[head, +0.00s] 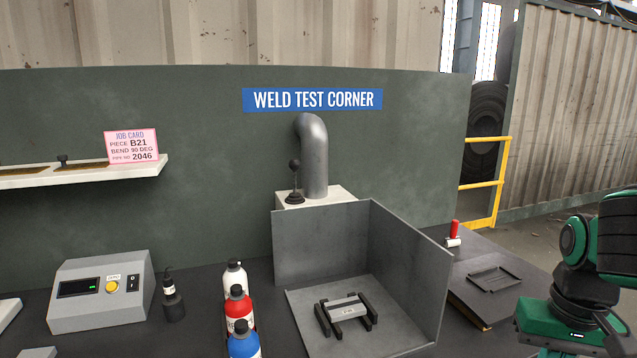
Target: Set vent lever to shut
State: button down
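A black lever with a round knob (295,179) stands nearly upright on a pale box (338,194) behind the grey metal booth. I take it to be the vent lever, as it is beside a grey bent pipe (314,160) that rises from the same box. No shut or open marking is readable near it. My green and black arm shows at the right edge, well apart from the lever. My gripper's fingers cannot be made out in the head view.
The open-topped grey booth (405,265) holds a small black fixture with a grey piece (345,307). Several bottles, including a red one (238,308), stand left of it. A control box (100,290) is farther left. A small red-topped item (454,231) stands right.

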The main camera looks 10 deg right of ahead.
aim_at(295, 165)
jog(key=z, duration=1.4)
jog(key=k, duration=1.25)
jog(key=u, duration=1.65)
jog(key=i, duration=1.05)
